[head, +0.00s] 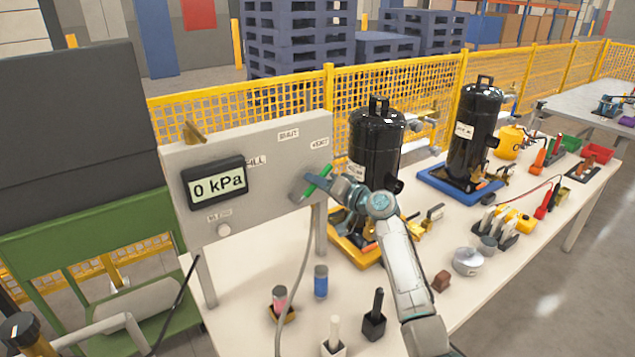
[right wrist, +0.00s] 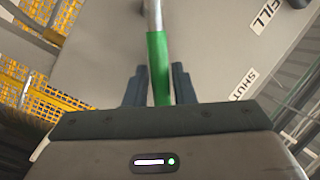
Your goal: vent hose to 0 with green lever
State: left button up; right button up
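The grey control panel (head: 262,200) stands at the table's left end. Its display (head: 216,183) reads 0 kPa. The green lever (head: 319,181) is on the panel's right side, tilted toward the upper right, toward the VENT label (head: 320,143). My right gripper (head: 325,186) is at the lever. In the right wrist view, the green handle (right wrist: 158,62) runs between the two fingers, which sit close against its sides. A grey hose (head: 303,262) hangs below the panel; its upper end is hard to make out.
A black compressor (head: 377,150) stands just right of the panel, close to my right arm; another (head: 474,135) is farther right. Small containers (head: 321,282) and a black holder (head: 374,322) stand in front. A yellow mesh fence (head: 400,92) runs behind.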

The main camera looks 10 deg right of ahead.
grip_shut()
jog(key=shift+a, duration=0.1)
jog(key=shift+s+a+r+n+b, duration=0.15)
jog(key=shift+a+r+n+b, duration=0.2)
jog(key=shift+n+b, duration=0.4)
jog(key=shift+s+a+r+n+g+h+b, duration=0.2)
jog(key=shift+a+r+n+h, duration=0.1)
jog(key=shift+n, duration=0.35)
jog(key=shift+s+a+r+n+g+h+b, duration=0.15)
jog(key=shift+a+n+g+h, duration=0.1)
jog(key=shift+n, duration=0.35)
jog(key=n, duration=0.1)
jog(key=a+h, duration=0.1)
jog(key=n, duration=0.1)
jog(key=shift+s+a+r+n, duration=0.25)
jog(key=shift+a+r+n, duration=0.05)
jog(key=shift+a+r, duration=0.1)
jog(key=shift+s+a+n+h, duration=0.3)
jog(key=shift+a+n+h, duration=0.25)
jog(key=shift+n, duration=0.45)
